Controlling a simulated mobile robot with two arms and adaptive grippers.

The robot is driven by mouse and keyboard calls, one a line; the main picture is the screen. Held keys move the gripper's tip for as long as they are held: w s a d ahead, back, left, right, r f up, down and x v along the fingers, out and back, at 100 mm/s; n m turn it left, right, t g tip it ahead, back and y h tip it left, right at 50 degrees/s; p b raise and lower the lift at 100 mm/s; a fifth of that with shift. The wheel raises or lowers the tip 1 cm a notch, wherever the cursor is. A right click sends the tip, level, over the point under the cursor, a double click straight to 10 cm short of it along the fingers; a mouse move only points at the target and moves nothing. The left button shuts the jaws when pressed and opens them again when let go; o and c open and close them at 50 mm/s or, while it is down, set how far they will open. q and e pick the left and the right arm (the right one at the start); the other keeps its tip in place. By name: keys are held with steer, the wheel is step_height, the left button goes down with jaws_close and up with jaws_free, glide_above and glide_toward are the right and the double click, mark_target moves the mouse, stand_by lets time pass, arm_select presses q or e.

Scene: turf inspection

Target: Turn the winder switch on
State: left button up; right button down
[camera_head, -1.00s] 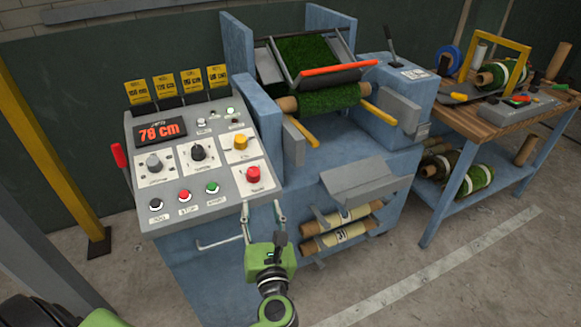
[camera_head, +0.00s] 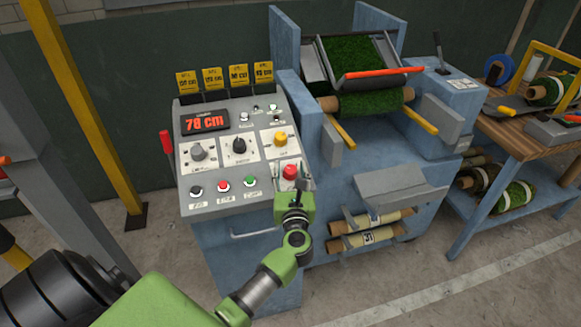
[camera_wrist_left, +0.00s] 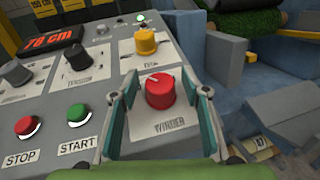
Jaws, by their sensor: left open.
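The winder switch (camera_head: 290,172) is a red rotary knob at the lower right of the sloped grey control panel (camera_head: 186,120). It also shows in the left wrist view (camera_wrist_left: 160,91) above a WINDER label, with its white pointer mark toward the upper left. My left gripper (camera_wrist_left: 165,98) is open, with one finger on each side of the red knob; I cannot tell whether either finger touches it. In the head view my left gripper (camera_head: 294,190) is at the panel's lower right corner, partly hiding the knob's plate. My right gripper is not in view.
A yellow knob (camera_wrist_left: 145,41) sits just behind the red one. A black knob (camera_wrist_left: 78,55) and the STOP (camera_wrist_left: 29,127) and START (camera_wrist_left: 79,114) buttons lie to the left. A blue machine with a turf roll (camera_head: 370,103) stands to the right.

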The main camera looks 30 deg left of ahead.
arm_select(q)
steer(key=shift+w+a, duration=0.15)
steer(key=shift+w, duration=0.05)
steer(key=c, duration=1.1)
